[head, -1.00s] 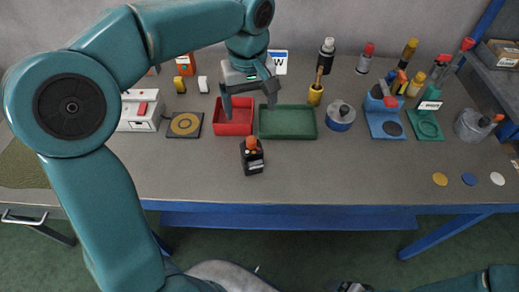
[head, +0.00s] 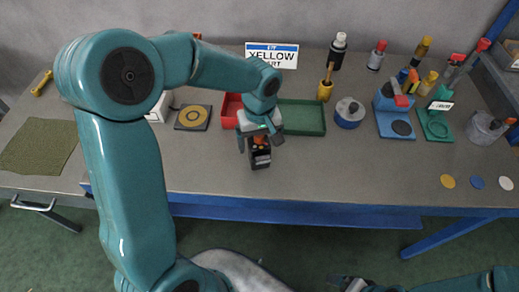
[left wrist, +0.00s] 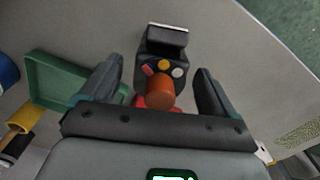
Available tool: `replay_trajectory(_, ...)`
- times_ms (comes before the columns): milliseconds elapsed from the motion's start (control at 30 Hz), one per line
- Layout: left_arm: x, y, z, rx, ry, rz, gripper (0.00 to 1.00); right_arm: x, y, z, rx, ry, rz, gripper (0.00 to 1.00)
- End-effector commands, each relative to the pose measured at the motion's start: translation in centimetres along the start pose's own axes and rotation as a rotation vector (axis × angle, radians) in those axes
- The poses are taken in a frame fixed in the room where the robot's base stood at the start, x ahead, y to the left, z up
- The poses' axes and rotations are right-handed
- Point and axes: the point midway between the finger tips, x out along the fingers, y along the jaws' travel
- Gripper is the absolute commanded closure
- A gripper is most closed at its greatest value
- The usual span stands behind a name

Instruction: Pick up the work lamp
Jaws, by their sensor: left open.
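The work lamp appears to be the small black device (head: 260,157) with an orange knob, standing on the bench in front of the trays. In the left wrist view the black device (left wrist: 160,45) shows a pale plate, small round buttons and the orange knob pointing toward my palm. My left gripper (head: 259,141) is open just above it; in the left wrist view its fingers (left wrist: 160,80) are on either side of the knob, with gaps visible. A dark part at the bottom edge looks like my right gripper (head: 352,285), mostly cut off.
A red tray (head: 229,108) and a green tray (head: 303,118) lie just behind the device. A round blue-grey pot (head: 349,114), a yellow holder (head: 325,91) and several bottles stand farther right and back. Yellow, blue and white discs lie near the right front. The bench front is clear.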

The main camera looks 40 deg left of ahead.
Motion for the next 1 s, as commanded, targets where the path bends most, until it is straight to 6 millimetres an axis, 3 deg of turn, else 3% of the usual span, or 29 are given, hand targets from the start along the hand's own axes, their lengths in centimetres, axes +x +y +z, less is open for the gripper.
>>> replay_trajectory(133, 1.4, 0.1, -0.1, 0.000, 0.000, 0.000, 0.11, -0.1, -0.1, 0.0, 0.000, 0.000, 0.000, 0.06)
replay_trajectory(367, 1.5, 0.1, -0.1, 0.000, 0.001, 0.001, 0.14, -0.1, 0.0, 0.0, 0.000, 0.000, 0.000, 0.06)
replay_trajectory(567, 1.5, 0.1, -0.1, 0.001, 0.001, 0.001, 0.79, -0.1, 0.0, 0.0, 0.000, 0.000, 0.000, 0.06)
replay_trajectory(867, 1.2, 0.1, -0.2, 0.000, 0.003, 0.002, 0.79, -0.1, 0.0, 0.0, 0.000, 0.000, 0.000, 0.06)
replay_trajectory(1000, 0.0, 0.1, -0.2, -0.001, 0.005, 0.003, 0.79, 0.0, 0.0, 0.0, 0.000, 0.000, 0.000, 0.06)
